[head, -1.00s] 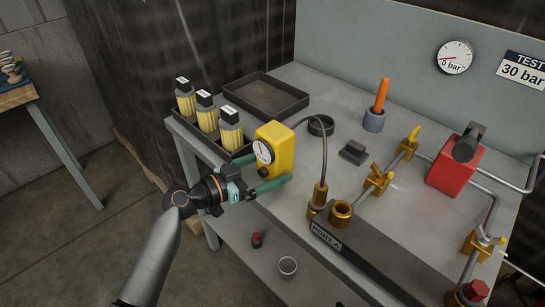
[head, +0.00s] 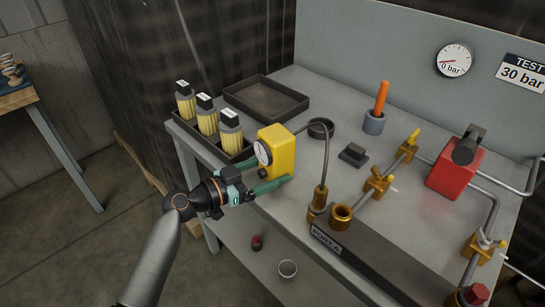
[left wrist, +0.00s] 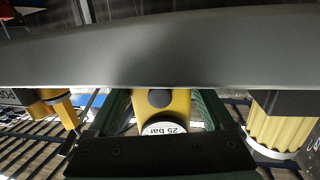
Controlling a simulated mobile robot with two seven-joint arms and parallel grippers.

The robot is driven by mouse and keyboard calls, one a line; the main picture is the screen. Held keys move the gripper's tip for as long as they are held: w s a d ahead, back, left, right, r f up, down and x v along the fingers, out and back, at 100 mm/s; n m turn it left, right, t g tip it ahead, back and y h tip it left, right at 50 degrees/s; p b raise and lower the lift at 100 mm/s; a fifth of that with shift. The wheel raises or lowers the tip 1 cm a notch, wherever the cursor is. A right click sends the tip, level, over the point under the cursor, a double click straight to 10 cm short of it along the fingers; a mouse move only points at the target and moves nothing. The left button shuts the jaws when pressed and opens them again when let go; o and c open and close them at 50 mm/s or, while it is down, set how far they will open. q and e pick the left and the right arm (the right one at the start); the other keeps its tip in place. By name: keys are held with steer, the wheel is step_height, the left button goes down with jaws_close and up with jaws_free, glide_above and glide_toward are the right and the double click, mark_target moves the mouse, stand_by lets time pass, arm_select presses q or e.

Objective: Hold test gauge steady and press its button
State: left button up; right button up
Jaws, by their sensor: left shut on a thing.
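The test gauge (head: 282,152) is a yellow box with a round white dial on its left face and a dark knob or button below the dial. It stands near the left edge of the grey bench, with a grey hose running from it to a brass fitting. My left gripper (head: 270,171), with green fingers, is shut on the gauge, one finger on each side. In the left wrist view the gauge (left wrist: 175,103) shows between the fingers, with a dark round button and a "25 bar" label. My right gripper is not in view.
Several yellow-and-grey cartridges (head: 207,118) stand in a dark rack just left of the gauge. An empty tray (head: 266,101) lies behind. A brass-fitted block marked PORT A (head: 365,262) and a red box (head: 453,174) are to the right.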

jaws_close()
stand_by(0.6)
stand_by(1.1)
